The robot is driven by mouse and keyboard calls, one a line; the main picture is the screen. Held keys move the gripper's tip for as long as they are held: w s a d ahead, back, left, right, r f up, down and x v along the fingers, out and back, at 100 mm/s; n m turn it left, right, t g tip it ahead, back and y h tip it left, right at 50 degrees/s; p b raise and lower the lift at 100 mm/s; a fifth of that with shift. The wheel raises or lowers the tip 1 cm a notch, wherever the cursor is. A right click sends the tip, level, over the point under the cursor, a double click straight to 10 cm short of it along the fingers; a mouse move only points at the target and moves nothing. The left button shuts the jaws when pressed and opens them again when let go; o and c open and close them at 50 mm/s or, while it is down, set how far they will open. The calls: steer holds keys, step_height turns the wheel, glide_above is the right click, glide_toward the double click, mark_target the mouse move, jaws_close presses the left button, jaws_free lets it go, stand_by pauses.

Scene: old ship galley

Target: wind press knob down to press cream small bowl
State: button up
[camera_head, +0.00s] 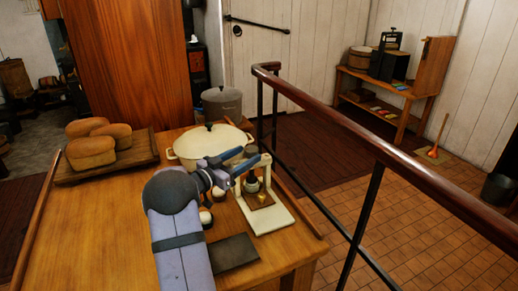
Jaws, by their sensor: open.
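A small cream-framed press (279,217) stands at the right front of the wooden table, with two uprights and a flat base. A dark round press part (252,184) hangs between the uprights. Below it a small yellowish piece (264,198) sits on a brown plate; I cannot tell whether it is the cream small bowl. My gripper (244,170) is open at the top of the press, with its blue-grey fingers beside the crossbar. The fingers hide much of the press top, so the knob and any contact with it cannot be made out.
A large cream lidded pot (198,143) stands just behind my gripper, with a grey pot (221,104) farther back. Bread loaves (91,152) lie on a board at left. A dark flat slab (233,252) lies in front of the press. A railing (370,145) runs along the right.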

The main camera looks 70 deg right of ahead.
steer(key=shift+p+x, duration=1.05)
steer(key=shift+x, duration=2.6)
steer(key=c, duration=1)
